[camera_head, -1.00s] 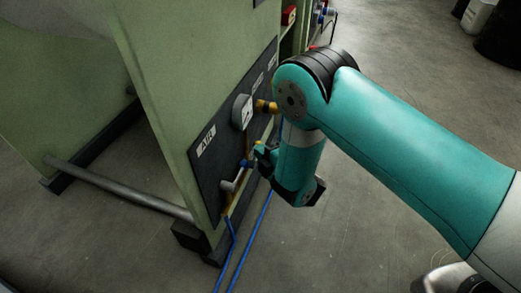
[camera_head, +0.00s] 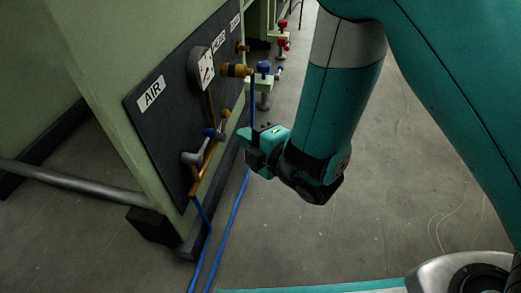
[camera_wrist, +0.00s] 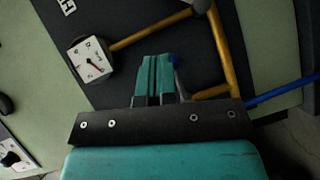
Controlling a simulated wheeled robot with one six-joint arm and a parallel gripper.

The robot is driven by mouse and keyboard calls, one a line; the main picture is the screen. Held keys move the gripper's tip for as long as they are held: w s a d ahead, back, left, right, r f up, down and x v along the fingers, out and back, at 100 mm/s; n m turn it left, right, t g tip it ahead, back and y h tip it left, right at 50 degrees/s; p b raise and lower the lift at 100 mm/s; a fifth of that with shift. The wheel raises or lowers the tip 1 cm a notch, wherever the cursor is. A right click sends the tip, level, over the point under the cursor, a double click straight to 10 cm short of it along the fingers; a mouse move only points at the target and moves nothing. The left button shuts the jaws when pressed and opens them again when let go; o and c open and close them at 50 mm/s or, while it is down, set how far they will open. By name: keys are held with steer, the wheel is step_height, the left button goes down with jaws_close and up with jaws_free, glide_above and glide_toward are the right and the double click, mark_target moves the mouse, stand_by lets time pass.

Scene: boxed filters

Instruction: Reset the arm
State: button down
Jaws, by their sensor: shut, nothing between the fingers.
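My gripper (camera_head: 250,140) is at the end of my teal arm, in the middle of the head view, just right of the dark panel marked AIR (camera_head: 150,92). In the wrist view its fingers (camera_wrist: 158,72) are together with nothing between them. The fingers point toward the panel and its pipes. They appear apart from the grey valve handle (camera_head: 196,157), though the exact gap is hard to tell.
A pressure gauge (camera_head: 203,68) and brass pipes (camera_head: 203,168) stand out from the panel on the green machine. Blue hoses (camera_head: 229,228) run down to the floor. Red valves (camera_head: 283,43) are farther back. Bare concrete floor (camera_head: 400,180) lies to the right.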

steer(key=shift+r+p+v, duration=0.15)
steer(key=shift+p+v, duration=0.15)
steer(key=shift+v, duration=0.6)
steer(key=shift+r+p+v, duration=0.15)
steer(key=shift+p+v, duration=0.15)
steer(key=shift+v, duration=0.6)
steer(key=w+d+r+m+g+h+p, duration=0.1)
steer(key=d+r+m+g+h+p, duration=0.1)
steer(key=r+m+p, duration=0.55)
steer(key=d+r+m+g+h+p, duration=0.25)
steer(key=r+p, duration=0.25)
steer(key=r, duration=0.6)
steer(key=s+d+r+m+g+h+p, duration=0.1)
steer(key=s+d+r+m+g+p, duration=0.3)
steer(key=s+r+p, duration=0.6)
steer(key=s+d+r+m+g+h+p, duration=0.1)
steer(key=s+d+r+m+g+p, duration=0.35)
steer(key=r, duration=1.05)
step_height(320, 180, up, 36)
steer(key=s+n+p, duration=0.1)
steer(key=s+p, duration=0.1)
steer(key=p, duration=3.4)
steer(key=shift+d+r+t+p, duration=0.15)
steer(key=shift+d+t+p, duration=0.1)
steer(key=shift+t+p, duration=0.15)
steer(key=shift+s+n, duration=0.1)
steer(key=shift+n, duration=0.25)
